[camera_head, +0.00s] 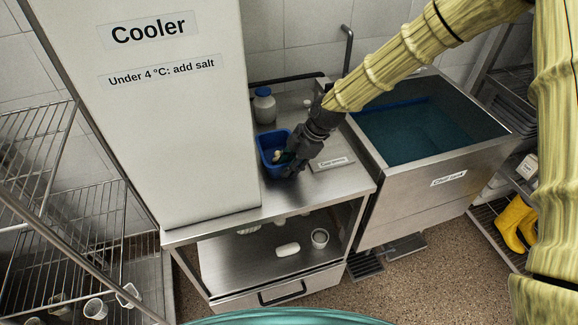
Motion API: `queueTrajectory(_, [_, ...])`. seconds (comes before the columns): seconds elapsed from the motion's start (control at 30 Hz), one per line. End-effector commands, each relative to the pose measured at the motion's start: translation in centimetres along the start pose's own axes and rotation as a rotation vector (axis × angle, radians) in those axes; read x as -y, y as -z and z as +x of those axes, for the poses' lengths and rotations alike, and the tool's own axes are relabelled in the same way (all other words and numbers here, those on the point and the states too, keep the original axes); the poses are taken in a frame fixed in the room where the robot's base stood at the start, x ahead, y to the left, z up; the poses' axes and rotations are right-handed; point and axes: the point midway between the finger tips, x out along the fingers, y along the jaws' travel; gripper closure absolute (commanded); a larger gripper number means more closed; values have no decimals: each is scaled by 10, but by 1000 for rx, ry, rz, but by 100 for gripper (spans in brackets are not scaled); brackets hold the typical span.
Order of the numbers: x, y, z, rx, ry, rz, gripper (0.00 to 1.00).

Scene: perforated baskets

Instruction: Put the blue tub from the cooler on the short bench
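The blue tub (266,143) stands on the steel bench top (345,185), just right of the cooler (150,110). It looks upright, and small pale items show inside it. My gripper (284,166) reaches down from the upper right to the tub's right side, with its dark fingers at or over the rim. The fingers overlap the tub in the picture, and I cannot tell whether they grip its wall. The cooler is a tall pale cabinet labelled "Cooler". A small label plate (333,163) lies on the bench right of my gripper, its text too small to read.
A steel tank of dark blue liquid (415,130) is to the right. Wire racks (40,190) are at left. Small containers (319,238) sit on the bench's lower shelf. Yellow boots (513,222) are far right.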

Motion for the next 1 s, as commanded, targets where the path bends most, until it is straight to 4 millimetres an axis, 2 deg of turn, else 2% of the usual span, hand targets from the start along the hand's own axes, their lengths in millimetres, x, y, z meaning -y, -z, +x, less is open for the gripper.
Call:
queueTrajectory(0.7, [0, -1, -98, 0, -3, 1, 72])
queueTrajectory(1.0, [0, 0, -114, 0, 0, 0, 72])
